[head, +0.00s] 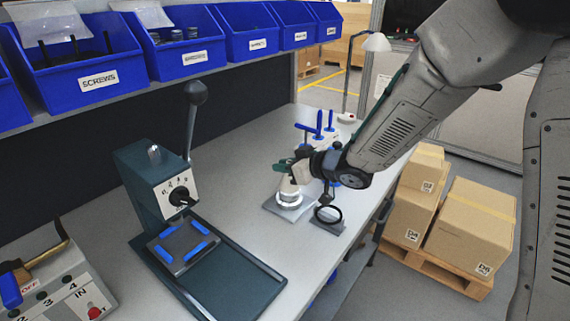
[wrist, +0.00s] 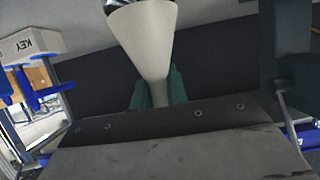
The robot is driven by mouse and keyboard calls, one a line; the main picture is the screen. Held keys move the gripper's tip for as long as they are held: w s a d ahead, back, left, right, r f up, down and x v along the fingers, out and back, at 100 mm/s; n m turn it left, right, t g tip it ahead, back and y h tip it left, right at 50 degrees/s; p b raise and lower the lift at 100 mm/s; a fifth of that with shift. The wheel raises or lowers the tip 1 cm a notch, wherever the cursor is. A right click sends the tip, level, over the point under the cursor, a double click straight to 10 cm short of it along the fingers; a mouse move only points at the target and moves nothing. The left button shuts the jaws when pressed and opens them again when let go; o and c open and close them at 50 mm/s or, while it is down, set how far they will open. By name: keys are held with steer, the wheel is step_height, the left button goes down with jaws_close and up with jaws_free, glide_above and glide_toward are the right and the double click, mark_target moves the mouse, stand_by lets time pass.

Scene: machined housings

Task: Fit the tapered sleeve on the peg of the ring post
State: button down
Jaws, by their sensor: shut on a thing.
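My gripper (head: 287,170) is shut on the tapered sleeve (wrist: 147,35), a cream cone. In the wrist view its narrow end is between the green fingertips and its wide end points away from the gripper. In the head view the sleeve (head: 288,185) is small and partly hidden by the fingers, wide end down. Below it is a silver round part on a light grey square plate (head: 283,211), which looks like the ring post. A dark metallic edge shows at the sleeve's wide end in the wrist view. The peg is hidden, and I cannot tell whether the sleeve is around it.
A black ring (head: 328,214) on a grey plate stands close to the right. A rack with blue pegs (head: 320,122) is behind my gripper; its KEY block (wrist: 33,45) shows in the wrist view. A lever press (head: 160,185) stands left. The bench between is clear.

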steer(key=shift+f, duration=0.35)
steer(key=c, duration=1.3)
jaws_free()
steer(key=v, duration=0.7)
steer(key=shift+s+d, duration=0.25)
steer(key=shift+d, duration=0.05)
